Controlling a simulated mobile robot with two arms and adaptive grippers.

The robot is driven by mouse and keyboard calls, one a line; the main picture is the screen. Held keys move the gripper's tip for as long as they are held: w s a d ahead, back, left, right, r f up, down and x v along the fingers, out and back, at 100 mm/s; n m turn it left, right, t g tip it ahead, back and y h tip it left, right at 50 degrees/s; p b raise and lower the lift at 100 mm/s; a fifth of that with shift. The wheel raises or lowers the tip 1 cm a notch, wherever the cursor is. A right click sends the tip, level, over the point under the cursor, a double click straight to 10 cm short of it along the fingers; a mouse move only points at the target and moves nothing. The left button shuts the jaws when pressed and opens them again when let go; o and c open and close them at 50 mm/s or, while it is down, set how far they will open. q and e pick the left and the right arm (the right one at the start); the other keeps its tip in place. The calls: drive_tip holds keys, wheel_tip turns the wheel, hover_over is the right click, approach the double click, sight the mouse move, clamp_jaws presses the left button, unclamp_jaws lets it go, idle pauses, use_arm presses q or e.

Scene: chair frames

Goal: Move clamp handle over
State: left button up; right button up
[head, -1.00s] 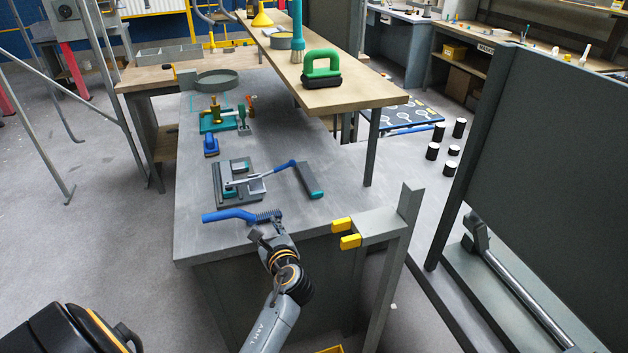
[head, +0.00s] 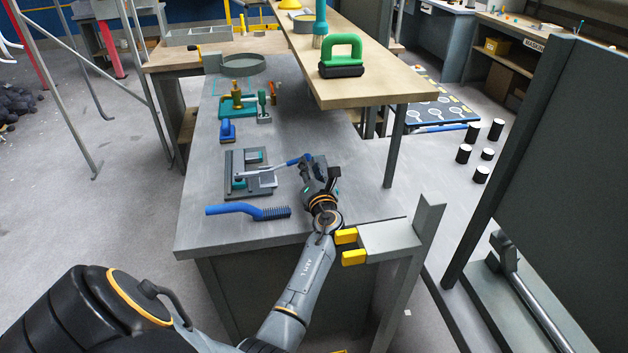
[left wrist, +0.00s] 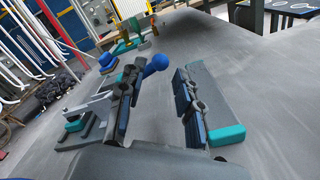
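The clamp (head: 240,183) is a grey plate with a lever, lying on the grey bench. Its blue handle (head: 295,161) points right, towards my left gripper (head: 316,162). In the left wrist view the left gripper (left wrist: 157,88) is open, one finger on either side of a gap. The handle's round blue end (left wrist: 156,65) shows at the far end of that gap, by the left finger, which hides part of the lever. I cannot tell whether they touch. The clamp body (left wrist: 85,120) is left of the fingers. My right gripper is not in view.
A grey bar with a teal end (left wrist: 228,134) lies close beside the right finger. A blue-handled brush (head: 250,210) lies nearer the bench's front edge. Yellow-tipped grey framing (head: 385,240) stands by my left arm. A raised wooden shelf (head: 370,85) is beyond.

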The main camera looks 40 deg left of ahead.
sight(308, 160)
use_arm(q)
drive_tip(key=x, duration=0.1)
drive_tip(key=b+x, duration=0.1)
drive_tip(key=x, duration=0.1)
drive_tip(key=shift+f, duration=0.2)
drive_tip(key=shift+w+a+r, duration=0.15)
drive_tip(key=shift+r, duration=0.05)
drive_tip(key=shift+c, duration=0.6)
drive_tip(key=c, duration=0.4)
drive_tip(key=shift+s+a+r+p, duration=0.2)
drive_tip(key=shift+r+p, duration=0.45)
drive_tip(key=shift+p, duration=0.4)
drive_tip(key=shift+s+a+r+p, duration=0.2)
drive_tip(key=shift+r+p, duration=0.45)
drive_tip(key=shift+p, duration=0.35)
drive_tip(key=shift+c, duration=0.5)
drive_tip(key=shift+s+r, duration=0.15)
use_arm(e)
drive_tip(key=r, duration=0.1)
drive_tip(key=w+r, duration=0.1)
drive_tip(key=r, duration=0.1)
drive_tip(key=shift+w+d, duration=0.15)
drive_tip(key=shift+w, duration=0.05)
